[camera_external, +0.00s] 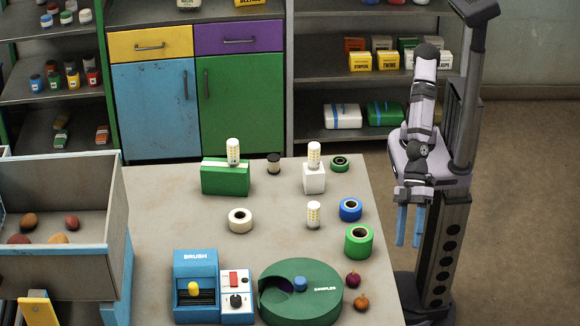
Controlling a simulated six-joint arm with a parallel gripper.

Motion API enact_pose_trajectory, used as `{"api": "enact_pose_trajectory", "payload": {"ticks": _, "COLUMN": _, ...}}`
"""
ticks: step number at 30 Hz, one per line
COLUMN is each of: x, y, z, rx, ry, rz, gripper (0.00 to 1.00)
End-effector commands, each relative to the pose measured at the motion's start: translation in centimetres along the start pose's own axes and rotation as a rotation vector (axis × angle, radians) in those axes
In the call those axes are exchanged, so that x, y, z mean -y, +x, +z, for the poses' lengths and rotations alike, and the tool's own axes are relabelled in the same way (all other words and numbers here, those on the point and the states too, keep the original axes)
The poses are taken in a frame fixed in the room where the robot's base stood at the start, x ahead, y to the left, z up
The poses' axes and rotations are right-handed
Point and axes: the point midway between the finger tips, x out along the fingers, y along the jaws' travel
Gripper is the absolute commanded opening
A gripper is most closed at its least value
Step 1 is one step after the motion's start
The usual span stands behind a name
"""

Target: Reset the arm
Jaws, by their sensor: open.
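My gripper (409,226) is at the right, just off the table's right edge. Its two blue fingers point down with a narrow gap between them and nothing held. My arm is folded close to its column. The table (160,212) stands to the left of my gripper. The green tape roll (359,242) and the blue tape roll (350,209) are the table items nearest to it, and both are apart from it.
A blue brush machine (196,286) and a round green samples tray (318,303) stand at the table's front. Bulbs stand on a green box (225,180), a white box (314,181) and the tabletop. A grey bin (62,272) is at left. Shelves and cabinets line the back.

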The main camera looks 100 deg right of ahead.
Motion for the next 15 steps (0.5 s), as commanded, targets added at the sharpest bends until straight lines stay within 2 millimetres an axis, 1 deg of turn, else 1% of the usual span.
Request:
{"api": "enact_pose_trajectory", "payload": {"ticks": 1, "x": -1.2, "y": -0.8, "z": 2.2, "rx": 0.099, "ry": -0.048, "rz": 0.019, "gripper": 0.48}}
{"api": "enact_pose_trajectory", "payload": {"ticks": 2, "x": -2.2, "y": -1.4, "z": 3.5, "rx": 0.158, "ry": -0.077, "rz": 0.037, "gripper": 0.48}}
{"api": "enact_pose_trajectory", "payload": {"ticks": 3, "x": -3.8, "y": -2.5, "z": 5.0, "rx": 0.236, "ry": -0.114, "rz": 0.066, "gripper": 0.48}}
{"api": "enact_pose_trajectory", "payload": {"ticks": 5, "x": -6.6, "y": -4.5, "z": 6.8, "rx": 0.346, "ry": -0.160, "rz": 0.124, "gripper": 0.48}}
{"api": "enact_pose_trajectory", "payload": {"ticks": 6, "x": -8.8, "y": -6.2, "z": 7.7, "rx": 0.414, "ry": -0.186, "rz": 0.170, "gripper": 0.48}}
{"api": "enact_pose_trajectory", "payload": {"ticks": 7, "x": -10.3, "y": -7.5, "z": 8.2, "rx": 0.459, "ry": -0.203, "rz": 0.204, "gripper": 0.48}}
{"api": "enact_pose_trajectory", "payload": {"ticks": 8, "x": -11.8, "y": -8.8, "z": 8.4, "rx": 0.498, "ry": -0.216, "rz": 0.238, "gripper": 0.48}}
{"api": "enact_pose_trajectory", "payload": {"ticks": 9, "x": -13.9, "y": -10.7, "z": 8.6, "rx": 0.546, "ry": -0.231, "rz": 0.285, "gripper": 0.48}}
{"api": "enact_pose_trajectory", "payload": {"ticks": 11, "x": -16.7, "y": -13.7, "z": 8.5, "rx": 0.604, "ry": -0.244, "rz": 0.351, "gripper": 0.48}}
{"api": "enact_pose_trajectory", "payload": {"ticks": 12, "x": -18.5, "y": -15.8, "z": 8.3, "rx": 0.634, "ry": -0.246, "rz": 0.394, "gripper": 0.48}}
{"api": "enact_pose_trajectory", "payload": {"ticks": 15, "x": -22.3, "y": -20.9, "z": 6.8, "rx": 0.656, "ry": -0.217, "rz": 0.487, "gripper": 0.48}}
